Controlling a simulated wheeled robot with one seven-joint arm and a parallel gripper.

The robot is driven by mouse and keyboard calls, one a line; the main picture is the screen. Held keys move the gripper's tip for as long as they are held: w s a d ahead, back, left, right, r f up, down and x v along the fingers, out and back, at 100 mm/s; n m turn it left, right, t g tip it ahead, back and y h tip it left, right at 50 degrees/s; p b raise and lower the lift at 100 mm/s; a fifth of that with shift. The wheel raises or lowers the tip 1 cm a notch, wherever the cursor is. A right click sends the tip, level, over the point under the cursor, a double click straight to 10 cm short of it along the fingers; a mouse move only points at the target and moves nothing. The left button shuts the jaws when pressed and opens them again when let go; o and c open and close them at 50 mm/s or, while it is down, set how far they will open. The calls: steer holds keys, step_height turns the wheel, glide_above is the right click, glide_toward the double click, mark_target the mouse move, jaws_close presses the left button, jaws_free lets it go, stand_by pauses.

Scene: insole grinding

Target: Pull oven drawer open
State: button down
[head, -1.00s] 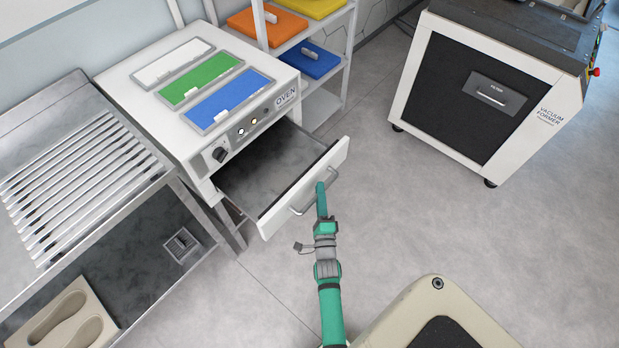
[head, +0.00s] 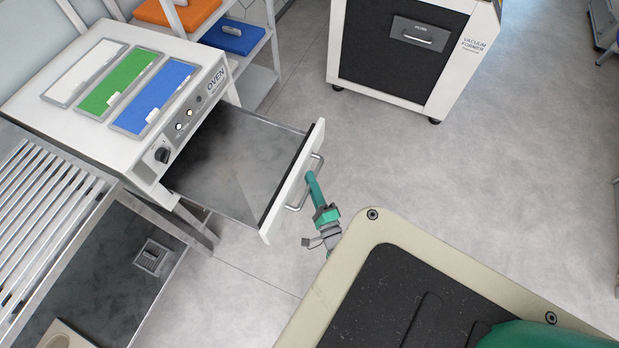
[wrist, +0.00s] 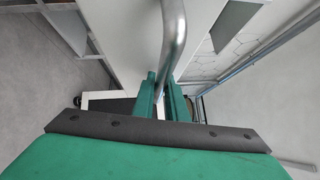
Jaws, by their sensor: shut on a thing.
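The oven (head: 150,150) is a white box with white, green and blue panels on top, at the left in the head view. Its drawer (head: 225,165) is pulled far out and looks empty, with a grey inside and a white front. A metal bar handle (head: 318,166) is fixed to the drawer front. My green gripper (head: 311,177) is at the handle in the head view. In the wrist view the two fingers (wrist: 161,95) are closed around the curved handle bar (wrist: 174,40).
A slatted metal rack (head: 40,215) stands left of the oven. A shelf with a blue tray (head: 234,37) and an orange tray (head: 178,10) is behind it. The vacuum former (head: 400,60) stands at the back. Open grey floor (head: 420,160) lies to the right.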

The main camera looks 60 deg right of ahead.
steer(key=c, duration=1.8)
jaws_free()
steer(key=shift+o, duration=0.2)
steer(key=v, duration=1.1)
steer(key=s+a+r+n+y, duration=0.1)
steer(key=a+r+n+y, duration=0.3)
steer(key=a+n, duration=0.5)
steer(key=a+r+n+y, duration=0.3)
steer(key=a+r+n, duration=0.4)
steer(key=a, duration=0.5)
steer(key=s+a+r+n+y, duration=0.1)
steer(key=a+r+n+y, duration=0.3)
steer(key=a+n, duration=0.6)
steer(key=shift+s+a+r+n+y, duration=0.3)
steer(key=shift+a+r+n, duration=0.15)
steer(key=shift+r, duration=0.5)
